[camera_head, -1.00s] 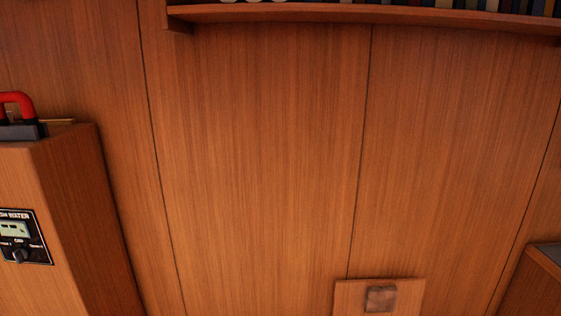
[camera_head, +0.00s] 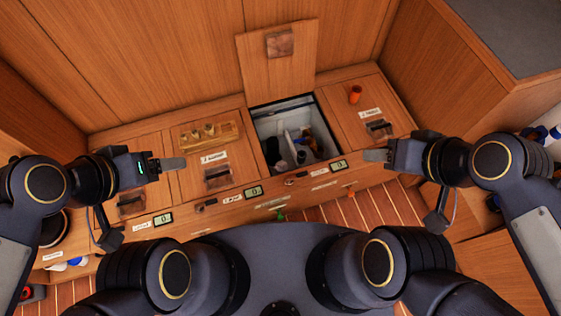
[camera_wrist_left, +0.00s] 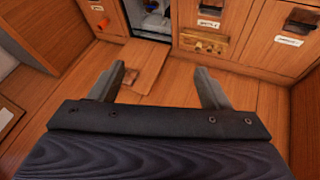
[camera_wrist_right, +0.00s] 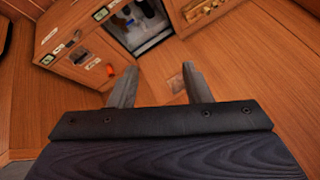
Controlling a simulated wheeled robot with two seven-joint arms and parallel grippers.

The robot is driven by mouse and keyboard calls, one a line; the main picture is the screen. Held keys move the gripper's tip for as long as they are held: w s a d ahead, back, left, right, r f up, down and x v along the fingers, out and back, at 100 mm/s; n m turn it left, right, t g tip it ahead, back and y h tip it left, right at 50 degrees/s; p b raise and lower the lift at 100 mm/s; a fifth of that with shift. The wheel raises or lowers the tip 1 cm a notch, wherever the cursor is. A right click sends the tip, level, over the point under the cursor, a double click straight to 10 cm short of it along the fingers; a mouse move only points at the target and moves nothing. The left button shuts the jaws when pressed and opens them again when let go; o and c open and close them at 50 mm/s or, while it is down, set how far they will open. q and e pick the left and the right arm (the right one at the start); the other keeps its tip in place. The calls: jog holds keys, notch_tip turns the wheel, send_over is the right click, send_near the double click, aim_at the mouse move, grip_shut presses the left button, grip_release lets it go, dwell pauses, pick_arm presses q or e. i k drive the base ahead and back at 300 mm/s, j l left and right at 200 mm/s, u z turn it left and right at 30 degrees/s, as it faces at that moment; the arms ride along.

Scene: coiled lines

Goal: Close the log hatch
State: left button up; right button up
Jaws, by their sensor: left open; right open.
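The hatch lid (camera_head: 277,60) is a wooden panel with a square brown latch. It stands raised against the back wall, behind an open compartment (camera_head: 258,128) in the bench top. Dark and pale items lie inside; I cannot tell what they are. The lid also shows in the left wrist view (camera_wrist_left: 140,62) and right wrist view (camera_wrist_right: 160,76). My left gripper (camera_head: 174,164) is open and empty over the bench, left of the opening. My right gripper (camera_head: 376,155) is open and empty, right of the opening. Both are apart from the lid.
Closed, labelled hatches with dark latches flank the opening. A wooden cabinet (camera_head: 460,65) rises at the right.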

aim_at(276, 62)
jog(key=k+u, duration=0.25)
jog(key=k+j+u, duration=0.15)
jog(key=k+u, duration=0.15)
jog(key=i+l+u, duration=0.15)
jog(key=l+u, duration=1.15)
jog(key=l, duration=0.7)
